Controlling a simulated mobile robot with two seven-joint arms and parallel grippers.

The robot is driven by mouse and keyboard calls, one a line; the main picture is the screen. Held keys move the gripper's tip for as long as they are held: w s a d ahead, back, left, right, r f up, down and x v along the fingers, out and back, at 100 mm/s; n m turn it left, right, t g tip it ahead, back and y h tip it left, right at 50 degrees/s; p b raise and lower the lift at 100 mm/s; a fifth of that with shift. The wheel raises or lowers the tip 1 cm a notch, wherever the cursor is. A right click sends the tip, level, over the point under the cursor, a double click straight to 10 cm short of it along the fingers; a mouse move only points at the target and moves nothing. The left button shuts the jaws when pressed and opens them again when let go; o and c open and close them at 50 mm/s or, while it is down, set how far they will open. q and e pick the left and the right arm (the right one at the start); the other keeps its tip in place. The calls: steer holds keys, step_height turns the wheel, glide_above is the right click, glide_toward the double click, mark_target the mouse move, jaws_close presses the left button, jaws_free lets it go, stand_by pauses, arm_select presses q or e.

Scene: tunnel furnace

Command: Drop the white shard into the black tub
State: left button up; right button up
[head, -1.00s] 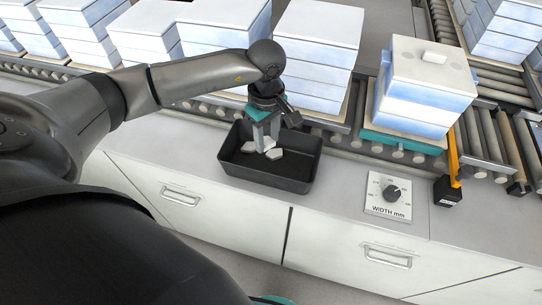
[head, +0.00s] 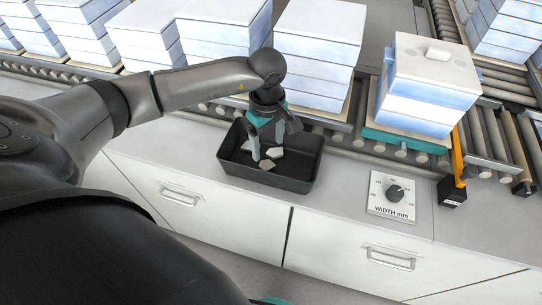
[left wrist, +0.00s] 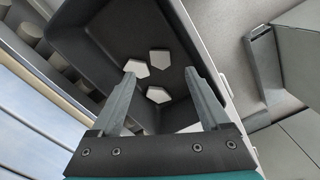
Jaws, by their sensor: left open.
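The black tub (head: 300,168) stands on the grey counter in front of the roller conveyor. Three white shards lie on its floor: a left one (head: 247,146), a right one (head: 275,153) and a front one (head: 267,164). In the left wrist view the shards (left wrist: 136,68) (left wrist: 159,60) (left wrist: 158,94) lie apart inside the tub (left wrist: 92,52). My left gripper (head: 266,150) points down into the tub, its fingers spread. In the left wrist view it (left wrist: 160,74) is open, with no shard gripped. My right gripper is not in view.
A small white piece (head: 437,53) lies on top of a white block stack (head: 432,75) at right. More stacks (head: 318,50) stand behind the tub. A width dial panel (head: 392,195) and an orange post with a black base (head: 452,190) are right of the tub.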

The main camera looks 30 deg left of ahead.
arm_select(q)
step_height(320, 180, up, 15)
steer(key=shift+r+b, duration=0.15)
steer(key=shift+b, duration=0.15)
stand_by(0.5)
